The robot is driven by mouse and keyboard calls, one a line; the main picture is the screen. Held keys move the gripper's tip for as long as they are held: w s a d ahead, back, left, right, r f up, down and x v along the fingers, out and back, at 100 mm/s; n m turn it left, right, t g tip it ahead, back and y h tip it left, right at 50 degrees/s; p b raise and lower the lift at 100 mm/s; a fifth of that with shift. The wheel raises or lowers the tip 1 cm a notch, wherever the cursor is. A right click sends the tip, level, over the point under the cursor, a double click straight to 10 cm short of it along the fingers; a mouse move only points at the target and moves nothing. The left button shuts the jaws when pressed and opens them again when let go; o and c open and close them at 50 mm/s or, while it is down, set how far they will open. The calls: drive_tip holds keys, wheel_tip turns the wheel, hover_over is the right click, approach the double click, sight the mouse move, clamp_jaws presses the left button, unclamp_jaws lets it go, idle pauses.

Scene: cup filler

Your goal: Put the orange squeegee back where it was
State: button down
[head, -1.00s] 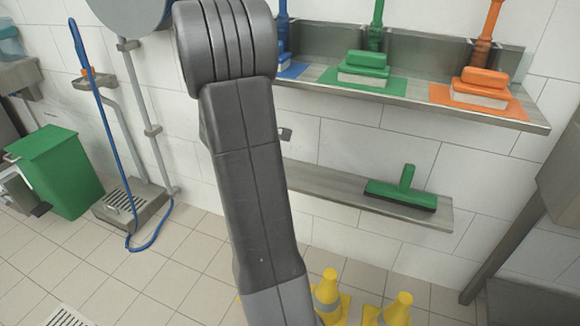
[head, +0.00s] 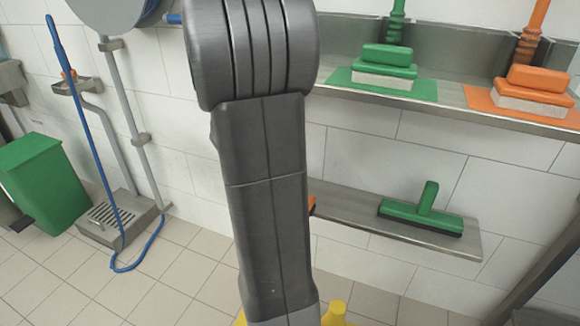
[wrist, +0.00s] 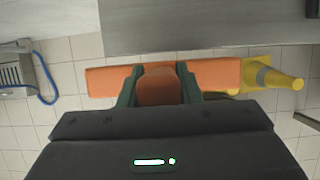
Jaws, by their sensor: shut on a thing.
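The orange squeegee (wrist: 215,73) is held crosswise in my gripper (wrist: 160,85), with its handle (wrist: 158,86) between the two dark green fingers. In the head view only a small orange end of the squeegee (head: 311,205) shows beside my arm, at the left of the lower shelf (head: 350,215). My arm hides the rest of it and my gripper there. In the wrist view the grey shelf (wrist: 200,28) lies just beyond the squeegee; I cannot tell whether they touch. A green squeegee (head: 420,213) rests on the right part of the lower shelf.
Above, an upper shelf (head: 460,112) carries a green brush (head: 385,67) and an orange brush (head: 535,90) on matching mats. A yellow cone (wrist: 275,78) stands on the floor below. A green bin (head: 45,180) and blue hose (head: 85,120) are at left.

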drive_tip(key=w+d+f+b, duration=0.1)
drive_tip(key=w+d+b, duration=0.1)
drive_tip(key=w, duration=0.3)
drive_tip(key=w+d+f+b, duration=0.2)
drive_tip(key=w, duration=0.3)
drive_tip(key=shift+f, duration=0.25)
drive_tip(key=shift+w+d+f, duration=0.1)
drive_tip(key=shift+f, duration=0.05)
drive_tip(key=c, duration=1)
unclamp_jaws()
drive_tip(key=shift+c, duration=0.2)
drive_tip(key=d+p+v, duration=0.1)
drive_tip(key=p+v, duration=0.2)
drive_tip(key=v, duration=0.3)
drive_tip(key=s+a, duration=0.1)
drive_tip(key=s, duration=0.2)
drive_tip(key=s+a+p, duration=0.1)
drive_tip(key=s+a, duration=0.1)
drive_tip(key=s, duration=0.2)
drive_tip(key=s+a+p, duration=0.1)
drive_tip(key=s+a, duration=0.1)
drive_tip(key=s, duration=0.1)
drive_tip(key=shift+s+a+f, duration=0.25)
drive_tip(key=shift+s+f, duration=0.05)
drive_tip(key=shift+s, duration=0.1)
